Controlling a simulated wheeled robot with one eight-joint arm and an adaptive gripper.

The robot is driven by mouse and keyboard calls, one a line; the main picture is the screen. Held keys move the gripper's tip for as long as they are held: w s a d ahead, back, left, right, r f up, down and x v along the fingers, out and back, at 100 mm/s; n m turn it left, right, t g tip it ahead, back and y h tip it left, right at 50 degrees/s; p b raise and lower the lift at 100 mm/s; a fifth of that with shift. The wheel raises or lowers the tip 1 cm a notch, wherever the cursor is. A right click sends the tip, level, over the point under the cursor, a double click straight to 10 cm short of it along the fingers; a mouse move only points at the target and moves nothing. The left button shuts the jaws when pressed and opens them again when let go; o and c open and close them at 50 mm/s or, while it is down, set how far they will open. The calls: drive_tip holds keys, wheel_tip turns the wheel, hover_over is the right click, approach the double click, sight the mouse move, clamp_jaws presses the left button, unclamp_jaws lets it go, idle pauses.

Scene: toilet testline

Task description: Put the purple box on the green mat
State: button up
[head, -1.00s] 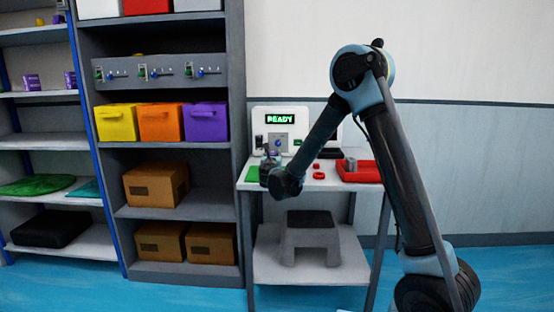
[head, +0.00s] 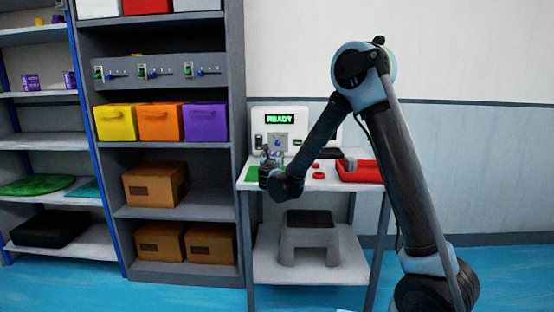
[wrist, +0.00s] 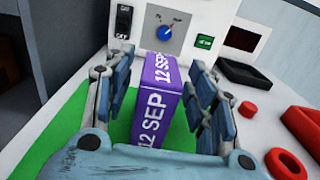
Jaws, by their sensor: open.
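The purple box (wrist: 158,98), printed "12 SEP" in white, stands between the fingers of my gripper (wrist: 163,84) in the wrist view. The jaws are open, with a finger on each side of the box. The green mat (wrist: 65,140) spreads beneath and around the box, which appears to rest on it; its near lower end is hidden by my gripper. In the head view my gripper (head: 270,158) is over the white table beside the green mat (head: 252,174), and it mostly hides the box there.
A white panel with a "READY" display (head: 280,119) and a blue knob (wrist: 165,32) stands behind the mat. A grey shelf with coloured bins (head: 160,122) stands left of the table.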

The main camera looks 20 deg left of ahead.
drive_tip(key=v, duration=1)
drive_tip(key=w+d+r+m+g+h, duration=0.1)
drive_tip(key=w+d+m+g+h, duration=0.3)
drive_tip(key=d, duration=0.7)
drive_tip(key=d+m+t+h, duration=0.1)
drive_tip(key=d+m+h, duration=0.1)
drive_tip(key=d+m, duration=0.7)
drive_tip(key=s+d+f+m+g+h, duration=0.1)
drive_tip(key=s+d+m+g, duration=0.15)
drive_tip(key=d, duration=0.75)
drive_tip(key=s+d+f+m+g+h, duration=0.15)
drive_tip(key=s+d+m, duration=0.25)
drive_tip(key=d, duration=0.5)
drive_tip(key=s+d+f+m+g, duration=0.45)
drive_tip(key=s+d+m, duration=0.5)
drive_tip(key=s, duration=0.25)
drive_tip(key=s+d+f+m+g+y, duration=0.1)
drive_tip(key=s+f+m+g+y, duration=0.1)
drive_tip(key=s, duration=0.6)
drive_tip(key=s+d+f+m+g+y, duration=0.2)
drive_tip(key=s+f+m, duration=0.2)
drive_tip(key=s+m, duration=0.3)
drive_tip(key=shift+s+f, duration=0.35)
drive_tip(key=shift+s, duration=0.45)
